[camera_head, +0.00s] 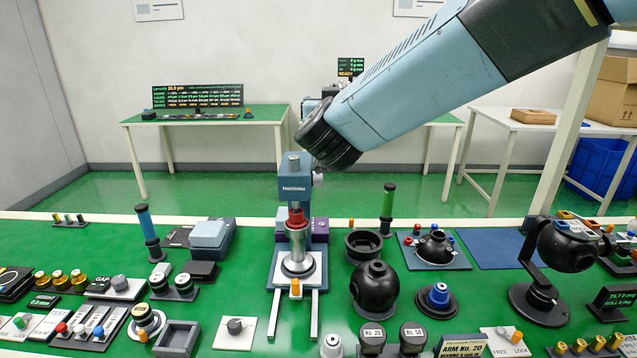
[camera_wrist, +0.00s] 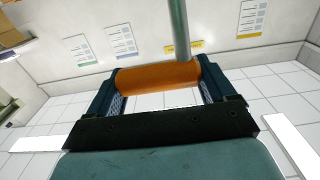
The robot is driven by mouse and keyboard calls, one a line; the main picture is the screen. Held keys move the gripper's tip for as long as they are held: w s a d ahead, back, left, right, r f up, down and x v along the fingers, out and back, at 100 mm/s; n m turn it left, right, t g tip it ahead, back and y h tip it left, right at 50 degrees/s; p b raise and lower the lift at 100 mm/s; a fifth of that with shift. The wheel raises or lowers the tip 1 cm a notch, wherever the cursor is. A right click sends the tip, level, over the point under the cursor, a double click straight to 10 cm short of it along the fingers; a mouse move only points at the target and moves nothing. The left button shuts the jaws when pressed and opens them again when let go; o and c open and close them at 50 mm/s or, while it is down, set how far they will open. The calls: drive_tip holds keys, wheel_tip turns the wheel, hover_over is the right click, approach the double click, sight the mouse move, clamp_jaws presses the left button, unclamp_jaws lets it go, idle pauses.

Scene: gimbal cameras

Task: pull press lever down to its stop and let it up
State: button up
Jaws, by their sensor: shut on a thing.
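The press (camera_head: 294,186) stands upright on the green bench in the middle of the head view, with a blue-grey head, a red collar and a round metal seat on its base. My forearm's black end covers the space just above and right of the press head, so the lever and my gripper are hidden there. In the wrist view the lever's orange grip (camera_wrist: 150,77) lies crosswise between the two fingers of my gripper (camera_wrist: 157,86), which is shut on it. The lever's metal rod (camera_wrist: 180,25) runs up from the grip, right of its middle.
Black ball housings (camera_head: 375,288) and a green-handled tool (camera_head: 388,210) stand right of the press. A blue-handled tool (camera_head: 147,232) and several small fixtures stand left. A black gimbal stand (camera_head: 540,300) is farther right. Bare green bench shows around the press legs.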

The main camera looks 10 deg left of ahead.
drive_tip(key=x, duration=0.3)
drive_tip(key=shift+r, duration=0.25)
drive_tip(key=shift+s, duration=0.1)
drive_tip(key=o, duration=1)
drive_tip(key=shift+r, duration=0.1)
